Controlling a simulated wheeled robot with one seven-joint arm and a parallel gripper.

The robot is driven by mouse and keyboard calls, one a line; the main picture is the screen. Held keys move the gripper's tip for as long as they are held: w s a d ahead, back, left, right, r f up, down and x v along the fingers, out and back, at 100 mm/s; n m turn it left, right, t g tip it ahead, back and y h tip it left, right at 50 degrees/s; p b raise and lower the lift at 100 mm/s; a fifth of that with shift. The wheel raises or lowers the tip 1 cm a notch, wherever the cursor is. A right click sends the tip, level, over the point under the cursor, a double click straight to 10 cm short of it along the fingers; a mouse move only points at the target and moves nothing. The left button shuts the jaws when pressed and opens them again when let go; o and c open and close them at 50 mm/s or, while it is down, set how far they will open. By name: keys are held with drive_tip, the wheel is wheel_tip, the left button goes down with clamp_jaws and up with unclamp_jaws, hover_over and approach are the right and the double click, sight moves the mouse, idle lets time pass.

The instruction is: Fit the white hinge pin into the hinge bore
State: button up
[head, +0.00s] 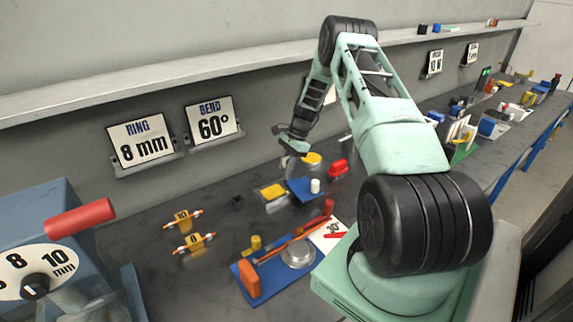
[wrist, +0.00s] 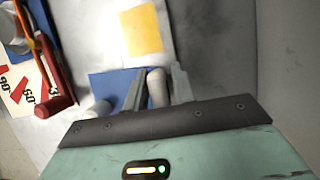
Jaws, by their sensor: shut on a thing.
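My gripper (wrist: 157,82) is shut on a pale, round-ended cylinder, which looks like the white hinge pin (wrist: 157,90), in the wrist view. In the head view my gripper (head: 290,160) hangs above the bench, just behind a blue piece (head: 302,188); the pin is too small to make out there. The blue piece (wrist: 108,82) lies behind the fingers in the wrist view, beside a grey plate with a yellow square (wrist: 138,30). A second white cylinder (head: 315,186) stands by the blue piece. I cannot make out the hinge bore.
A blue board (head: 250,292) with an orange block, red bar and round grey disc lies nearer on the bench. Two orange gauges (head: 188,240) sit left of it. A red part (head: 337,168) and yellow disc (head: 312,159) lie near my gripper. The wall is close behind.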

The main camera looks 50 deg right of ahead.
drive_tip(key=o, duration=1.1)
drive_tip(key=shift+c, duration=0.2)
drive_tip(key=shift+b+v, duration=1.2)
drive_tip(key=shift+v, duration=2.55)
